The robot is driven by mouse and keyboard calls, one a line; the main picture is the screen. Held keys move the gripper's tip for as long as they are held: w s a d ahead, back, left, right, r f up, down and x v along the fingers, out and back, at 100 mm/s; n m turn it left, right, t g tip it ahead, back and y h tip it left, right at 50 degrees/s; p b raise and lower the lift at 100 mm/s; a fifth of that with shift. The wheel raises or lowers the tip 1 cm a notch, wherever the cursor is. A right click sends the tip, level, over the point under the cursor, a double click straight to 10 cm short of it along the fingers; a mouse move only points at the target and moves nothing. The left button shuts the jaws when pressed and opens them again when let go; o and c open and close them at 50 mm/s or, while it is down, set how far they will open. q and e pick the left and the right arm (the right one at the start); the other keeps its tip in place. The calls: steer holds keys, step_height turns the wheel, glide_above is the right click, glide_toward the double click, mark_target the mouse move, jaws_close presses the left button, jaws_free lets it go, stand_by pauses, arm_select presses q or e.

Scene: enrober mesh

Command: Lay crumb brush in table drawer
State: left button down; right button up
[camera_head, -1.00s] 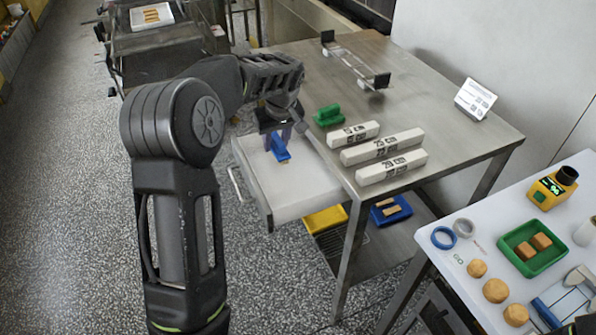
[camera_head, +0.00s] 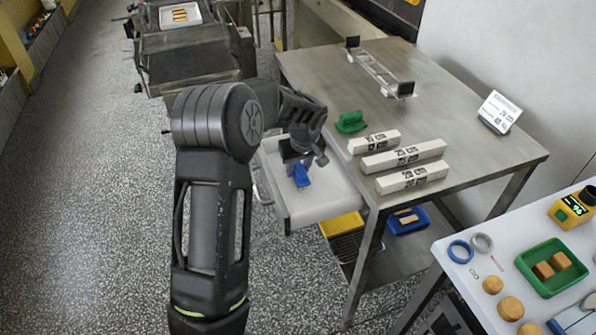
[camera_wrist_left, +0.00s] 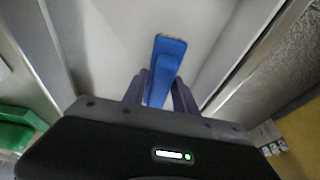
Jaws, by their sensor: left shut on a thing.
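The crumb brush (camera_head: 301,176) is blue with tan bristles at its end. My left gripper (camera_head: 297,163) is shut on it, inside the outline of the open drawer (camera_head: 329,202). In the left wrist view the blue brush (camera_wrist_left: 168,48) lies between the two fingers of the left gripper (camera_wrist_left: 158,88), above the pale drawer floor (camera_wrist_left: 110,40). I cannot tell whether the brush touches the floor. The drawer is white inside with a metal front and is pulled out from the steel table (camera_head: 440,105). My right gripper is not in view.
A wire-and-black-block frame (camera_head: 380,72) stands farther back. A yellow tray (camera_head: 342,226) and a blue tray (camera_head: 408,221) sit on the lower shelf.

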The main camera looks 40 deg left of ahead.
arm_select(q)
steer(key=shift+f, duration=0.9)
steer(key=shift+f, duration=0.2)
steer(key=c, duration=1)
jaws_free()
steer(key=shift+o, duration=0.2)
steer(key=shift+r, duration=0.1)
steer(key=b+v, duration=0.1)
steer(key=v, duration=1.1)
